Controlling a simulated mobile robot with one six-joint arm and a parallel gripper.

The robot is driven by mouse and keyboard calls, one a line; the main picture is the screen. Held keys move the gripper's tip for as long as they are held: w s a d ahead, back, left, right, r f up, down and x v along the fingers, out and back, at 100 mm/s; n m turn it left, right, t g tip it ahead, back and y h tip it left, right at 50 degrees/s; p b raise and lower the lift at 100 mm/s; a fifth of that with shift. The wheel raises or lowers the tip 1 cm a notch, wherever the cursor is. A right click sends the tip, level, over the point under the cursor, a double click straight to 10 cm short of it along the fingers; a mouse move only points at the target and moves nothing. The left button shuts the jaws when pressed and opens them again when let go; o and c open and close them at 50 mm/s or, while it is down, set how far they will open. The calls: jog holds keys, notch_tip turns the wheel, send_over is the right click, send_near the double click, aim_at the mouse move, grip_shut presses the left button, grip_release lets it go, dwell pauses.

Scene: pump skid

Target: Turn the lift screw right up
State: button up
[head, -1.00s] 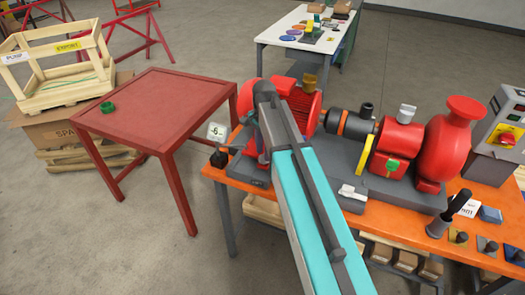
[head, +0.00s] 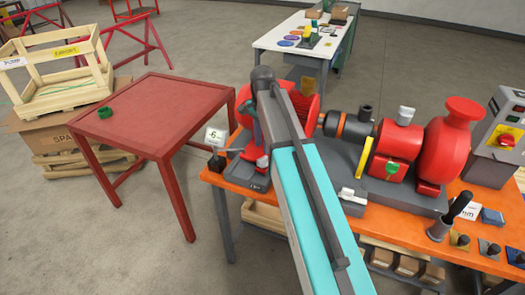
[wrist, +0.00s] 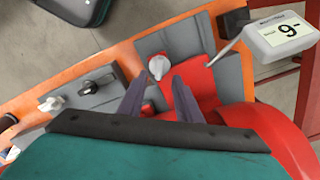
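In the wrist view a pale grey knob, which looks like the lift screw (wrist: 158,67), stands on a grey block by the red motor foot (wrist: 200,80). My gripper (wrist: 160,78) is open, with its two dark fingers apart. The knob shows between and just beyond the fingertips; I cannot tell whether they touch it. A white readout (wrist: 285,31) is upside down there; in the head view the readout (head: 215,136) shows -6. The red motor (head: 303,105) is partly behind my arm.
A grey probe arm (wrist: 229,49) reaches from the readout toward the motor foot. Grey blocks with a black-handled knob (wrist: 98,85) and a pale knob (wrist: 52,103) lie to the left. The orange bench (head: 385,232) carries a red pump (head: 447,145). A red table (head: 160,115) stands left.

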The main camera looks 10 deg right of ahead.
aim_at(262, 158)
notch_tip(262, 158, up, 8)
jog(key=b, duration=0.2)
jog(key=shift+r, duration=0.2)
dwell(0.6)
